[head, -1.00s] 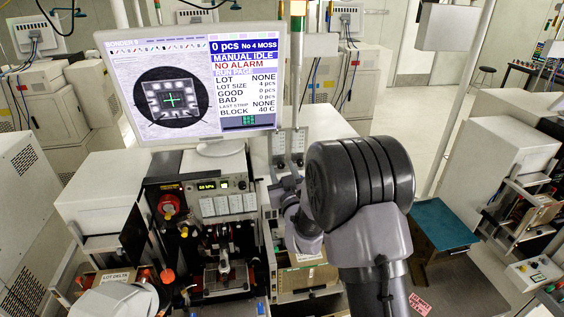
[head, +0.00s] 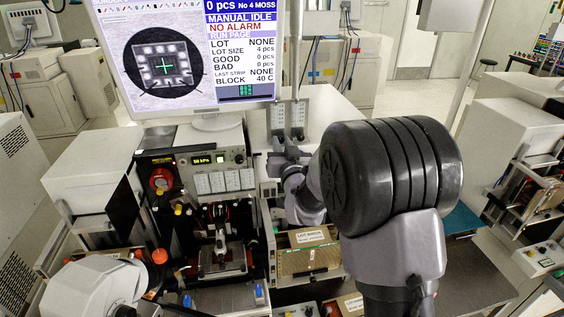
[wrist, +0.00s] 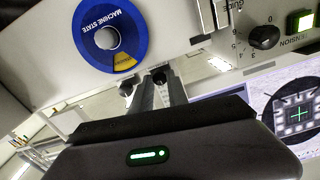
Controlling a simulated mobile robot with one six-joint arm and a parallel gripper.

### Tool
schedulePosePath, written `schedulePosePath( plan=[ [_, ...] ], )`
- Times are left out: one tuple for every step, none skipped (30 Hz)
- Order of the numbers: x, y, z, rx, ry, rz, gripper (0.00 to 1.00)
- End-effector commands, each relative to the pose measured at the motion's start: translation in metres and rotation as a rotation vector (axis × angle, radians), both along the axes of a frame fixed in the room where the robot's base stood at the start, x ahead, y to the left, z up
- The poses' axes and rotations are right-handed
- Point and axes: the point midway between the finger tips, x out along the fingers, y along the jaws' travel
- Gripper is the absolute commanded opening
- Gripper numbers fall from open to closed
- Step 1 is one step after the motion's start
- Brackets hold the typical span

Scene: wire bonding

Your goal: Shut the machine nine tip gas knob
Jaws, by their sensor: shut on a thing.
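In the wrist view, my gripper (wrist: 160,82) points at the pale panel of a machine, its two dark fingers close together. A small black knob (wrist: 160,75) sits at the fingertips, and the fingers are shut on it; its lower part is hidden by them. I cannot read its label. A second small black knob (wrist: 127,88) is just left of the fingers. In the head view, my gripper (head: 284,161) is at the right side of the bonder's front panel, small and dark; the held knob cannot be made out there.
A blue "machine state" disc (wrist: 113,37) is on the panel left of the gripper. A numbered black dial (wrist: 264,37) and a lit green button (wrist: 300,22) are to the right. The monitor (head: 190,60) stands above the bonder. A pressure display (head: 203,160) glows left of my gripper.

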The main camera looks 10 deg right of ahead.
Motion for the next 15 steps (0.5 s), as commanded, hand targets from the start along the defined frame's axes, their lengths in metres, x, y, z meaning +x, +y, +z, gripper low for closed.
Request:
schedulePosePath(
  plan=[
    [-0.0001, -0.0001, -0.0093, 0.033, -0.004, 0.000, 0.00],
    [-0.0002, -0.0001, -0.0084, 0.056, -0.003, 0.000, 0.00],
    [-0.0002, -0.0001, -0.0075, 0.080, -0.002, 0.000, 0.00],
    [-0.0002, 0.0000, -0.0064, 0.096, -0.002, 0.001, 0.00],
    [-0.0003, -0.0001, -0.0051, 0.109, -0.001, 0.000, 0.00],
    [-0.0004, -0.0001, -0.0037, 0.122, 0.000, 0.000, 0.00],
    [-0.0004, -0.0001, -0.0027, 0.130, 0.000, 0.000, 0.00],
    [-0.0004, -0.0001, -0.0019, 0.135, 0.001, 0.000, 0.00],
    [-0.0004, -0.0002, -0.0009, 0.138, 0.002, 0.000, 0.00],
    [-0.0004, -0.0002, -0.0004, 0.139, 0.002, 0.000, 0.00],
    [-0.0004, -0.0002, 0.0001, 0.140, 0.003, 0.000, 0.00],
    [-0.0004, -0.0002, 0.0005, 0.139, 0.003, 0.000, 0.00],
    [-0.0004, -0.0002, 0.0006, 0.139, 0.003, 0.000, 0.00],
    [-0.0004, -0.0002, 0.0007, 0.139, 0.003, 0.000, 0.00],
    [-0.0004, -0.0002, 0.0007, 0.138, 0.002, 0.000, 0.00]
  ],
)
